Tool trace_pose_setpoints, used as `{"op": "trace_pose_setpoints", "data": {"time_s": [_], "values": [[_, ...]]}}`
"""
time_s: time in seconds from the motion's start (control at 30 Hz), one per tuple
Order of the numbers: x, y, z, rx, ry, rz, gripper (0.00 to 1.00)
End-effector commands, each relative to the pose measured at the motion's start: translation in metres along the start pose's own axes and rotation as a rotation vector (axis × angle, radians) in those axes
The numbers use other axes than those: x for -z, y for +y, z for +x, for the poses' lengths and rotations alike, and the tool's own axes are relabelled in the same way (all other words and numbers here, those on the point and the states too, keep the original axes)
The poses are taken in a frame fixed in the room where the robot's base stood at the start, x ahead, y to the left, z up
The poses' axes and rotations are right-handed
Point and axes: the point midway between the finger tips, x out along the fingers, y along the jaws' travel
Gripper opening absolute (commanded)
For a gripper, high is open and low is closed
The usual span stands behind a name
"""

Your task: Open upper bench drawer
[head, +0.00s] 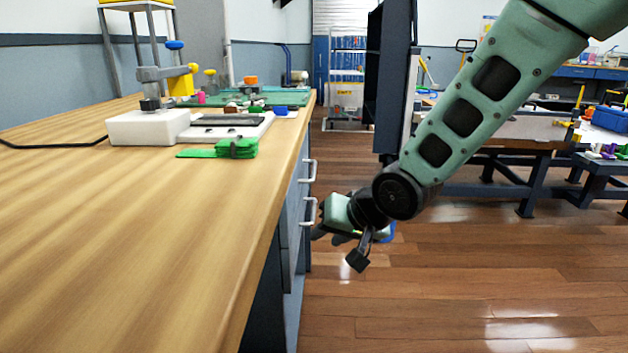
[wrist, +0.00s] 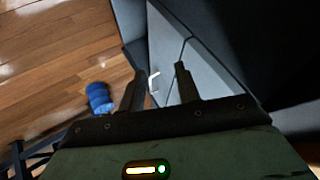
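The workbench (head: 150,230) has a wooden top. Its grey drawer fronts face right, with an upper handle (head: 311,170) and a lower handle (head: 309,212). The upper drawer looks shut. My gripper (head: 320,234) is beside the drawer fronts, close to the lower handle and below the upper one; the arm partly hides its fingers. In the wrist view my gripper (wrist: 159,70) is open, its two dark fingers apart and empty. A pale handle (wrist: 153,82) shows between them, farther off on a grey front. I cannot tell which drawer it belongs to.
A green folded strap (head: 235,148) and a white fixture (head: 148,127) lie on the bench top. A dark upright panel (head: 390,80) stands beyond my arm. A blue cylinder (wrist: 99,98) shows in the wrist view.

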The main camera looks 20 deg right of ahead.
Motion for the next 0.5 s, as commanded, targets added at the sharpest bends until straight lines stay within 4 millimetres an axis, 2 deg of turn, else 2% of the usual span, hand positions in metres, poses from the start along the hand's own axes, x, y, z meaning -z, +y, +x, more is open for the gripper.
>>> {"op": "trace_pose_setpoints", "data": {"time_s": [0.03,0.1,0.2,0.3,0.5], "values": [[0.025,0.013,0.011,0.042,0.066,0.101,0.33],[0.059,0.026,0.021,0.127,0.156,0.238,0.33],[0.098,0.046,0.028,0.263,0.256,0.414,0.33],[0.126,0.065,0.027,0.394,0.321,0.554,0.33],[0.152,0.087,0.019,0.566,0.37,0.708,0.33]]}}
